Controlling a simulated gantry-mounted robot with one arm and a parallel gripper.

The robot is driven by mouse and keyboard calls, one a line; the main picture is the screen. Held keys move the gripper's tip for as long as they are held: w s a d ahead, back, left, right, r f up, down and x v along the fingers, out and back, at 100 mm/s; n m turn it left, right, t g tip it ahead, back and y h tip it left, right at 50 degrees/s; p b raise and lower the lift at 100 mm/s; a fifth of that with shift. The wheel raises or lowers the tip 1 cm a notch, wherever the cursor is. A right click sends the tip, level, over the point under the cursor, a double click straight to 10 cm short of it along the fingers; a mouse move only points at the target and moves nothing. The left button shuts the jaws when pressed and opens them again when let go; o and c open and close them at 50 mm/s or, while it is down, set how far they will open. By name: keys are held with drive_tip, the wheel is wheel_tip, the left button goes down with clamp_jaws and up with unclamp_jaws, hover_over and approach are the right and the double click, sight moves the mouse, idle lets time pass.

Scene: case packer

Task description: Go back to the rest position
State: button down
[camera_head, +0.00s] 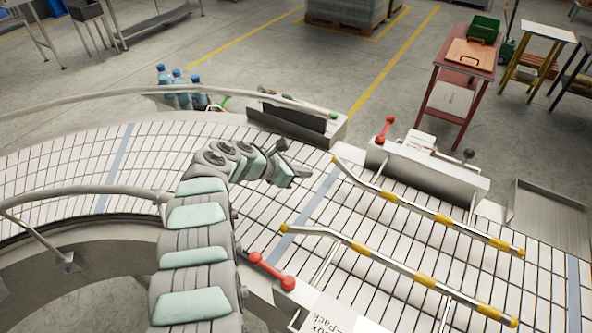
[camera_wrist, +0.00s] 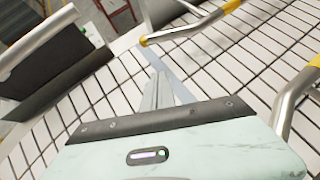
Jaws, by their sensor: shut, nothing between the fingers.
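My gripper (camera_head: 303,172) hangs above the white tiled conveyor (camera_head: 60,172), near the start of the two guide rails. Its fingers are shut with nothing between them. In the wrist view the closed fingers (camera_wrist: 158,92) point over the conveyor tiles, close to a blue-grey strip across the belt. My arm reaches in from the bottom of the head view and bends right at its end.
Two metal guide rails with yellow bands, an upper one (camera_head: 430,213) and a lower one (camera_head: 400,276), run along the belt at right. Red-knobbed handles (camera_head: 272,272) stand beside it. Blue-capped bottles (camera_head: 178,88) are behind the belt. A red cart (camera_head: 455,88) stands at the back right.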

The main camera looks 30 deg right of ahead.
drive_tip(key=shift+v, duration=1.6)
